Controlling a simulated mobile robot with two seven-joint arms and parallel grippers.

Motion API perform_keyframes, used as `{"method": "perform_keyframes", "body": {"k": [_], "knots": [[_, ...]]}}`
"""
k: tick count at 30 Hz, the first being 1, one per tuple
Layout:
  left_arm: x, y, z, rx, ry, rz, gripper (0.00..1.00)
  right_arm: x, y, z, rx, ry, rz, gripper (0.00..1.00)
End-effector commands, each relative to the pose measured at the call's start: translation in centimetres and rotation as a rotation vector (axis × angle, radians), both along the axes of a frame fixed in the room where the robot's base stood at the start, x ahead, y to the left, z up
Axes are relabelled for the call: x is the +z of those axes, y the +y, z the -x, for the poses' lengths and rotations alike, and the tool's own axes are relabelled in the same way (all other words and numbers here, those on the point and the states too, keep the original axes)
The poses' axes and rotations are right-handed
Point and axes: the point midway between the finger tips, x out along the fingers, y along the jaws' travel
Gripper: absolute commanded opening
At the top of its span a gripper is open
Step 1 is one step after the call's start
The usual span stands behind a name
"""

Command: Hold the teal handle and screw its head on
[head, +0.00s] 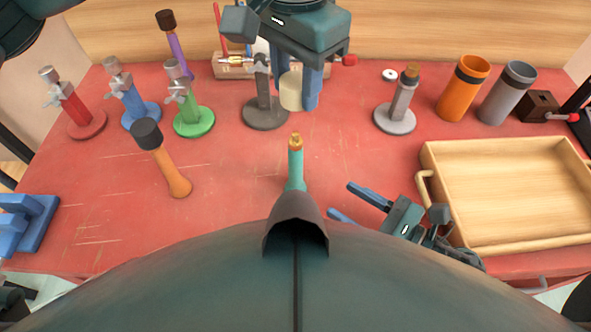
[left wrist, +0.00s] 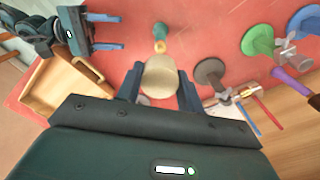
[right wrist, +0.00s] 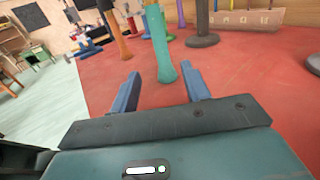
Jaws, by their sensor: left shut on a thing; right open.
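The teal handle (head: 296,168) with a brass-coloured tip stands on the red table near the middle front. Its lower end is hidden behind my body in the head view. In the right wrist view the handle (right wrist: 163,50) looks upright, just beyond the two fingertips and not between them. My right gripper (head: 343,201) is open and empty, to the right of the handle. My left gripper (head: 297,97) is shut on a cream cylindrical head (head: 291,91), behind the handle and apart from it. The head (left wrist: 160,77) sits between the fingers in the left wrist view.
A dark grey stand (head: 264,114) is close left of my left gripper. A black-headed mallet (head: 165,165) stands at left, with red, blue and green stands (head: 194,122) behind it. A wooden tray (head: 510,195) is at right, near my right gripper. Orange and grey cups (head: 508,95) stand at back right.

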Motion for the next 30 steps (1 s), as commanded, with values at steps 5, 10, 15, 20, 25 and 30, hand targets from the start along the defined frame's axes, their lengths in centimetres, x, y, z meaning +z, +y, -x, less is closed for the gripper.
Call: {"method": "perform_keyframes", "body": {"k": [5, 10, 15, 20, 25, 30], "knots": [[0.0, 0.0, 0.0, 0.000, 0.000, 0.000, 0.15, 0.0, 0.4, -0.3, 0.000, 0.000, -0.001, 0.47], [0.0, 0.0, 0.0, 0.000, 0.000, 0.000, 0.15, 0.1, 2.2, -1.7, 0.000, -0.003, -0.001, 0.47], [0.0, 0.0, 0.0, 0.000, 0.000, 0.000, 0.15, 0.2, 4.9, -3.8, 0.001, -0.005, -0.001, 0.47], [0.0, 0.0, 0.0, 0.000, 0.000, 0.000, 0.15, 0.1, 7.2, -5.5, 0.000, -0.004, -0.002, 0.47], [0.0, 0.0, 0.0, 0.000, 0.000, 0.000, 0.15, 0.0, 8.8, -6.7, -0.002, 0.000, -0.002, 0.47], [0.0, 0.0, 0.0, 0.000, 0.000, 0.000, 0.15, 0.0, 9.5, -7.2, -0.001, 0.001, -0.001, 0.47]]}}
